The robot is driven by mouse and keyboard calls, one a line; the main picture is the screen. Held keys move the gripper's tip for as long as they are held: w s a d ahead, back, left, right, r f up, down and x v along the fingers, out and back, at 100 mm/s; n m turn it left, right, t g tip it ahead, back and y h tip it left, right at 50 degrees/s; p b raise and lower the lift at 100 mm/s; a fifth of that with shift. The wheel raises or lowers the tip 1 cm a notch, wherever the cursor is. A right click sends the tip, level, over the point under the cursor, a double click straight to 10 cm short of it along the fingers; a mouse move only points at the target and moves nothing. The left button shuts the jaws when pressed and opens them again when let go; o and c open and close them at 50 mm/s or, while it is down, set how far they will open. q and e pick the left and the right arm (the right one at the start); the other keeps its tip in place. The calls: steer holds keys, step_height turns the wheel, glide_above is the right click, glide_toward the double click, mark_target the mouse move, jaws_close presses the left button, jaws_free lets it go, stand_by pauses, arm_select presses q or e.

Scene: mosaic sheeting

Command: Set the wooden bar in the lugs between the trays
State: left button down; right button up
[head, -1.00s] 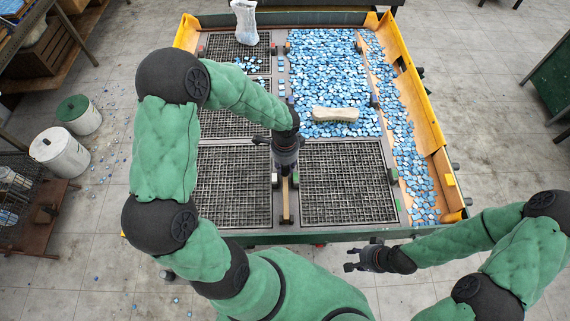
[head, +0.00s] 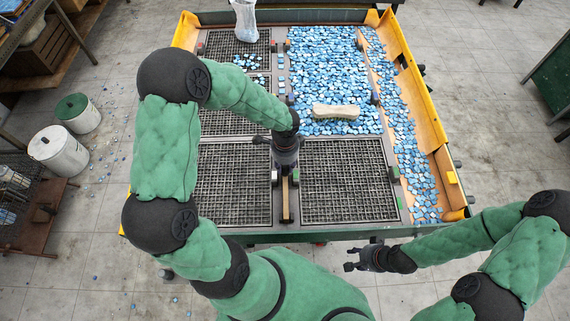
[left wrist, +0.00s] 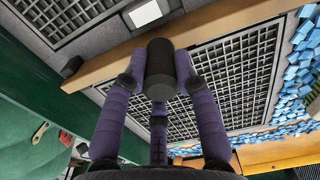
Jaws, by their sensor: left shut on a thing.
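The wooden bar (head: 286,206) is a long tan strip over the divider between the left near tray (head: 234,185) and the right near tray (head: 348,182). It also crosses the left wrist view (left wrist: 98,70). My left gripper (head: 286,165) is above the bar, shut on a dark round grip at the bar; its purple fingers close around it in the left wrist view (left wrist: 160,85). Small blocks, apparently lugs, flank the bar (head: 275,178). I cannot tell whether the bar is seated; my gripper hides its far part. My right gripper (head: 360,258) is open and empty off the table's front edge.
Blue mosaic pieces (head: 325,65) cover the far right tray and the orange side chute (head: 400,125). A pale bone-shaped object (head: 335,112) lies on them. A whitish bag (head: 245,20) stands at the far left. A yellow rail (head: 420,90) borders the right side.

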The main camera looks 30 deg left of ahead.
arm_select(q)
steer(key=shift+f, duration=0.15)
steer(key=c, duration=0.9)
jaws_free()
step_height(320, 180, up, 12)
